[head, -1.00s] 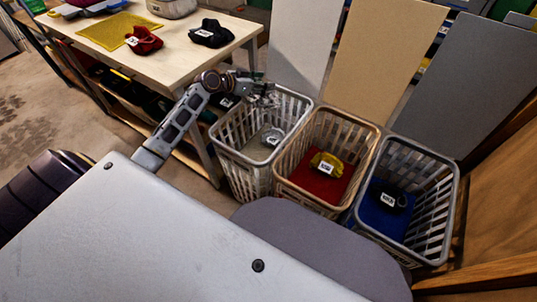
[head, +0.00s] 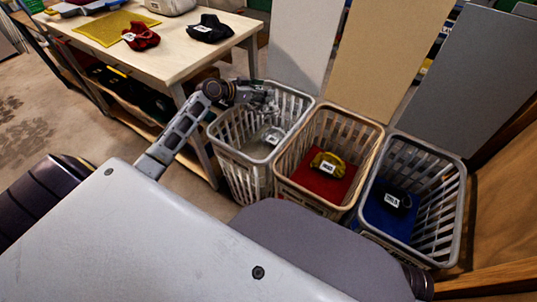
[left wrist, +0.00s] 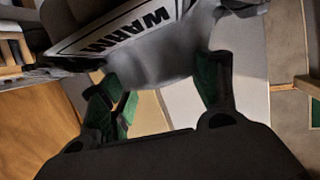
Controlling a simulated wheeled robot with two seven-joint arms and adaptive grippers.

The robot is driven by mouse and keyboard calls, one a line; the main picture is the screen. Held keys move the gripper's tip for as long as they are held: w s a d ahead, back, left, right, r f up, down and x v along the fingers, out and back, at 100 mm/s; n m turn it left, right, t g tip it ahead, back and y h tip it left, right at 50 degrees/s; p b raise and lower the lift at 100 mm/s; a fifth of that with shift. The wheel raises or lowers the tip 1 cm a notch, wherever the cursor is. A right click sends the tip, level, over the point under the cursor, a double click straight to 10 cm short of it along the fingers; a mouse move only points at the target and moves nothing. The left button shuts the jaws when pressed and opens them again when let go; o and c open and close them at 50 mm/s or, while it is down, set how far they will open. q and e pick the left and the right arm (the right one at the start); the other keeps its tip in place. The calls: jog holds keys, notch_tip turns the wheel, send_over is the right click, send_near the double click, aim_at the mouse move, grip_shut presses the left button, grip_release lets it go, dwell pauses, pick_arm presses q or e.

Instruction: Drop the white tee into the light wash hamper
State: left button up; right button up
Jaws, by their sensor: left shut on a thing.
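The white tee (left wrist: 172,62) looks pale grey in the left wrist view, close up between my fingers, with a tag reading "WARM". My left gripper (left wrist: 163,80) is shut on it. In the head view my left gripper (head: 268,103) is over the mouth of the white slatted hamper (head: 240,178), the leftmost of three. The tee is hard to pick out there against the gripper. A pale tagged item (head: 272,136) shows inside that hamper, below the gripper. My right gripper is not in view.
A tan hamper (head: 318,112) with a yellow garment (head: 325,160) and a grey hamper (head: 455,205) with a dark garment (head: 394,201) stand to the right. A workbench (head: 172,60) at upper left holds red (head: 141,36) and black (head: 211,29) garments. Tall panels stand behind the hampers.

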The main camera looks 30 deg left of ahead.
pick_arm(q)
jog(key=o, duration=1.5)
jog(key=shift+s, duration=0.1)
jog(key=shift+v, duration=5.9)
